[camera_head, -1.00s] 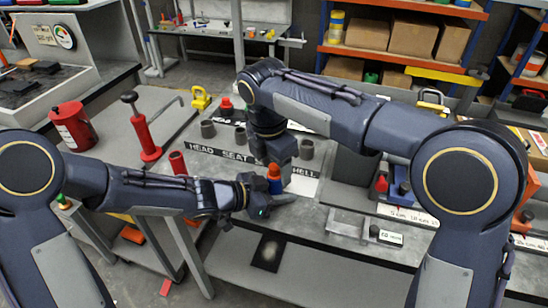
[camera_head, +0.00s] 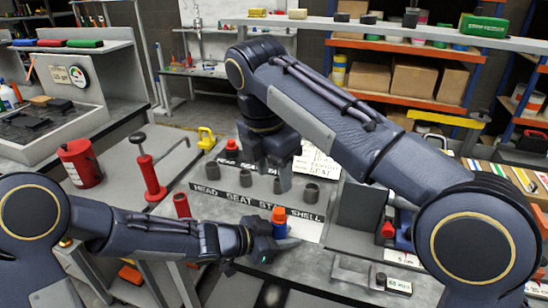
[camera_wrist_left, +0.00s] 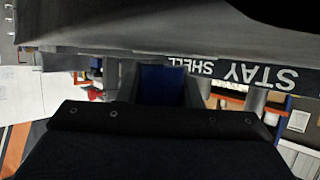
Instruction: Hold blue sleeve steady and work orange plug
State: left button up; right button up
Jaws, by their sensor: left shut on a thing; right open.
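The blue sleeve (camera_head: 279,230) stands upright in the jaws of my left gripper (camera_head: 278,244), above the bench. The orange plug (camera_head: 279,214) sits at the top of the sleeve; I cannot tell how deep it goes. My right gripper (camera_head: 270,170) points down, open and empty, above and behind the plug, apart from it. In the left wrist view the blue sleeve (camera_wrist_left: 162,84) shows between the jaws; the plug is not visible there.
A label strip (camera_head: 250,203) reading HEAD, SEAT, STAY, SHELL runs along the bench (camera_head: 225,228). Several grey cups (camera_head: 246,178) stand behind it. A red hand pump (camera_head: 148,178) and a red can (camera_head: 80,163) stand at left. A grey box (camera_head: 355,215) stands at right.

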aim_at(279, 210)
jog(key=f+n+t, duration=0.1)
jog(key=f+n, duration=0.1)
jog(key=f, duration=0.1)
jog(key=f+n+t, duration=0.1)
jog(key=f, duration=0.3)
jog(key=w+d+f+n, duration=0.1)
jog(key=f+n, duration=0.1)
jog(key=f, duration=0.2)
jog(key=shift+n+t, duration=0.3)
jog(key=shift+t, duration=0.1)
grip_shut()
dwell(0.4)
jog(key=shift+r, duration=0.5)
